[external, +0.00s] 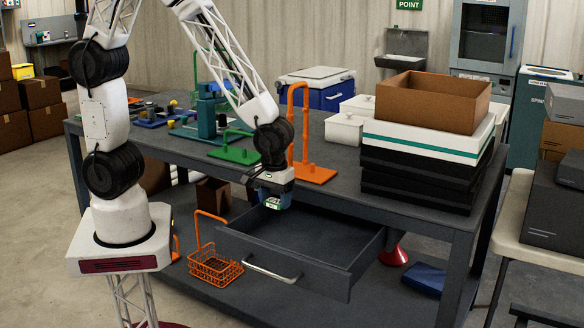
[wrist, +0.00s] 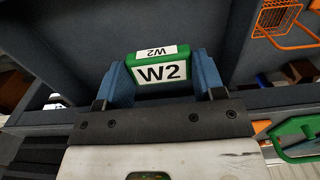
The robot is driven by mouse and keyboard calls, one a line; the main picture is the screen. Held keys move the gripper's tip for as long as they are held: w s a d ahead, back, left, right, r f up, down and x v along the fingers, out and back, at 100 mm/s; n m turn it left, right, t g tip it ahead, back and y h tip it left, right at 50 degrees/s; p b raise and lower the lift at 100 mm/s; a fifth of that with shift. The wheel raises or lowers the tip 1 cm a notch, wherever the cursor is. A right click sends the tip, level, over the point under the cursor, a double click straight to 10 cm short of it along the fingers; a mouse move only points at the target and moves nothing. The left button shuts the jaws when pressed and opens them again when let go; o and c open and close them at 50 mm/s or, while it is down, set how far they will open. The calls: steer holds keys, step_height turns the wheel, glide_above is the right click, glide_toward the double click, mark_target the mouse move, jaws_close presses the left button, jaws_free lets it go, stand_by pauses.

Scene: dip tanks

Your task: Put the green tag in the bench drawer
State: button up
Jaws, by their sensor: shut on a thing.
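The green tag (wrist: 162,72) has white labels reading "W2" and sits between the two blue fingers of my gripper (wrist: 163,82) in the wrist view. My gripper (external: 275,198) is shut on it.
An orange stand (external: 312,172) and a green stand (external: 236,154) are on the bench top (external: 345,180) behind my gripper. An orange wire basket (external: 214,267) is on the lower shelf left of the drawer. Stacked black trays with a cardboard box (external: 432,102) stand at the right.

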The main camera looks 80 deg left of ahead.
mark_target(275, 201)
steer(key=shift+f, duration=1.8)
steer(key=shift+f, duration=2.95)
steer(key=shift+f, duration=0.15)
steer(key=shift+f, duration=1.9)
steer(key=shift+f, duration=0.15)
steer(key=o, duration=0.9)
steer(key=shift+r, duration=0.25)
